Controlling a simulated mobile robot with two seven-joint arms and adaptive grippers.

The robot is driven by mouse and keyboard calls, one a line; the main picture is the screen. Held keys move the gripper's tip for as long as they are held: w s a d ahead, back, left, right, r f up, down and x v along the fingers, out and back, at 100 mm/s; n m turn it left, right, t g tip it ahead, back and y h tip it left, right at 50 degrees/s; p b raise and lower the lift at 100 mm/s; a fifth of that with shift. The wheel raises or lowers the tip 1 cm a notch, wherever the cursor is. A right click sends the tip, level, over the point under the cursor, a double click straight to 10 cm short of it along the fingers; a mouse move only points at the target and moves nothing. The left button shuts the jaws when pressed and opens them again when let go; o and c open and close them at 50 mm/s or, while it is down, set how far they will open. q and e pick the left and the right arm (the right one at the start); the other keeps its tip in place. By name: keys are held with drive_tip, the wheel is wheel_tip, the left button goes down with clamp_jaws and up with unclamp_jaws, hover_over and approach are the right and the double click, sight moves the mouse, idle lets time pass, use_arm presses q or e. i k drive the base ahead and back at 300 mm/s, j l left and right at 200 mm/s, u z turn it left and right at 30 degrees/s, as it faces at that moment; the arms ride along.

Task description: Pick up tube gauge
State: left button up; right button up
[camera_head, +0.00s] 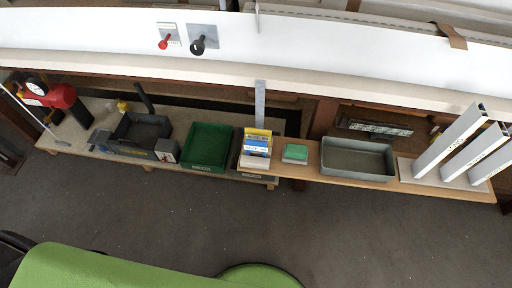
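I cannot tell for sure which thing is the tube gauge. A red device with a round white dial (58,95) stands at the far left end of the low shelf. A small red-headed piece (164,43) and a larger black-headed piece (198,46) are on small grey plates on the long white surface at the back. Neither of my grippers shows in the head view, so nothing is seen held.
The low shelf holds a dark bin (142,128), a green bin (208,146), a stack of colored boxes (257,144), a small green box (295,153) and a grey tray (358,160). White profiles (452,139) stand at right. The grey floor (340,232) in front is clear.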

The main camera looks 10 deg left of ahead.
sight(251, 145)
drive_tip(key=i+j+z, duration=0.4)
drive_tip(key=j, duration=0.25)
drive_tip(key=j+z, duration=0.2)
drive_tip(key=i+j+z, duration=0.2)
drive_tip(key=j, duration=0.3)
drive_tip(key=j+z, duration=0.2)
drive_tip(key=j, duration=0.2)
drive_tip(key=k+l, duration=0.15)
drive_tip(key=k+j+u, duration=0.15)
drive_tip(key=k+u, duration=0.2)
drive_tip(key=k, duration=0.35)
drive_tip(key=i, duration=0.5)
